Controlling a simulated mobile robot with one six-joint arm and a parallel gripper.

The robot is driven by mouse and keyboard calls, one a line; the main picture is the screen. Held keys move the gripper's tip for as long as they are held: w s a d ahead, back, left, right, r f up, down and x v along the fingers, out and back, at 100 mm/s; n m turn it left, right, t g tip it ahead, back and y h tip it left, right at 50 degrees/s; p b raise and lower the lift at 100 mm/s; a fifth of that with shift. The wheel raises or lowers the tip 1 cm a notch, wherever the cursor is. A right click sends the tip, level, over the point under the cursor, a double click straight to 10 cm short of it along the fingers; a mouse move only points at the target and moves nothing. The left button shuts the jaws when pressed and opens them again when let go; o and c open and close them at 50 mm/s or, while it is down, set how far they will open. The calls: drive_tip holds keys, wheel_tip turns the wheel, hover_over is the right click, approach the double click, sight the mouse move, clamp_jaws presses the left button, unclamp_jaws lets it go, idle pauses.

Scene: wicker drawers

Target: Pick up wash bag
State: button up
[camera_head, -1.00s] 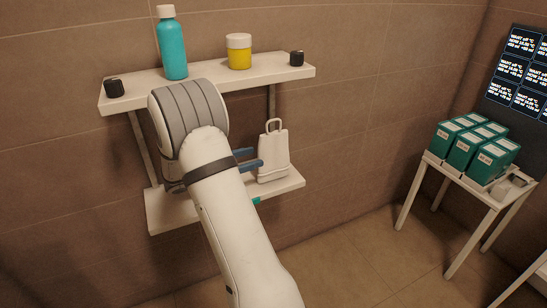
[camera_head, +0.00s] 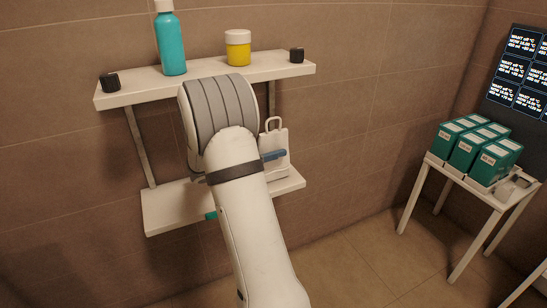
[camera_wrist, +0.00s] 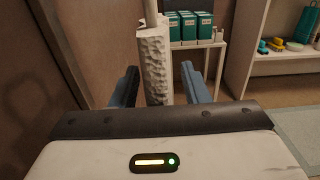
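The wash bag (camera_head: 281,167) is white with a loop handle and stands upright on the lower shelf (camera_head: 170,212). My arm hides its left part in the head view. In the wrist view the bag (camera_wrist: 155,65) shows as a pale, textured upright shape between my two blue fingers. In the head view one blue finger of my gripper (camera_head: 274,155) crosses in front of the bag; the other finger is hidden.
The upper shelf (camera_head: 205,80) holds a teal bottle (camera_head: 171,42), a yellow jar (camera_head: 238,52) and black knobs at its ends. A small teal item (camera_head: 211,215) lies at the lower shelf's front edge. Green boxes (camera_head: 470,150) stand on a white table (camera_head: 440,172) at right.

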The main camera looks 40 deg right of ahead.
drive_tip(key=c, duration=0.8)
drive_tip(key=shift+r, duration=0.1)
